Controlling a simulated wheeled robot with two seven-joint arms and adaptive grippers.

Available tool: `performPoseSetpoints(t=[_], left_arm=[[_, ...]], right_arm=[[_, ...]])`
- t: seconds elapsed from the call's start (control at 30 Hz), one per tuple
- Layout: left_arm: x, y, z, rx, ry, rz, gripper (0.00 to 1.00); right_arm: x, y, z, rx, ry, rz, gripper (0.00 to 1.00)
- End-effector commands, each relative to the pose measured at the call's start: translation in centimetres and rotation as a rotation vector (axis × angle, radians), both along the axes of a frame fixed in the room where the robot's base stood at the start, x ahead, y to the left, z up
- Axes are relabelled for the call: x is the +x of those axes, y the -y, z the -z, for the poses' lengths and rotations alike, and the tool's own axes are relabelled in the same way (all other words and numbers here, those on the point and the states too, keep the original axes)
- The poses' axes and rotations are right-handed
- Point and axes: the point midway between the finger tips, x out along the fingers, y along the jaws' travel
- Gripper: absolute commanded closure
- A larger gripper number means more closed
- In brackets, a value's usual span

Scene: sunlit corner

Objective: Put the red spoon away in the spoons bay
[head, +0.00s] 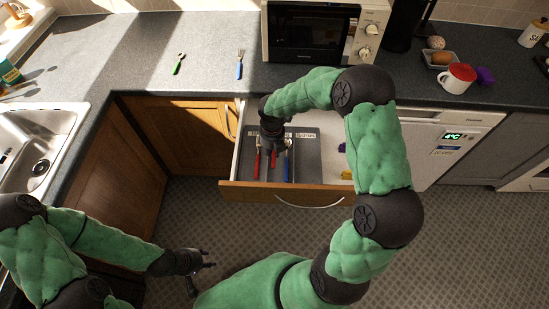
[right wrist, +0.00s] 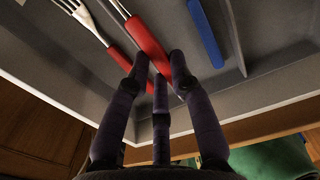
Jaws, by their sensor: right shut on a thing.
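The pulled-out drawer (head: 226,178) holds a grey cutlery tray (head: 308,165) with labelled bays. The label words are too small to read surely. My right gripper (head: 273,150) points down into the tray, shut on a red-handled utensil, taken as the red spoon (head: 273,160). Its red handle (right wrist: 147,42) lies between the fingertips (right wrist: 160,68) in the right wrist view; its head is out of view. A red-handled fork (right wrist: 83,16) lies to its left, and a blue-handled utensil (right wrist: 205,32) to its right. My left gripper (head: 202,275) is open and empty above the floor.
A green-handled utensil (head: 178,65) and a blue fork (head: 240,65) lie on the counter (head: 150,45). A microwave (head: 312,32) stands behind the drawer. A red and white mug (head: 458,77) is at the right. The sink (head: 40,150) is at the left.

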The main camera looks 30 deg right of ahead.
Motion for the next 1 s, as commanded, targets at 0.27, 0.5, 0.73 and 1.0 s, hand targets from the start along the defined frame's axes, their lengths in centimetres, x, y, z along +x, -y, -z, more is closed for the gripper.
performPoseSetpoints(t=[0.27,0.5,0.73,1.0], left_arm=[[0.0,0.0,0.8,0.000,0.000,0.000,0.60],[0.0,0.0,2.0,0.000,0.000,0.000,0.60],[0.0,0.0,1.8,0.000,0.000,0.000,0.60],[0.0,0.0,2.0,0.000,0.000,0.000,0.60]], right_arm=[[0.3,1.1,2.0,0.000,0.000,0.001,1.00],[0.3,1.0,4.4,0.000,0.001,0.002,1.00],[0.3,1.0,4.2,0.000,0.001,0.001,1.00],[0.3,1.0,4.8,0.000,0.002,0.001,0.72]])
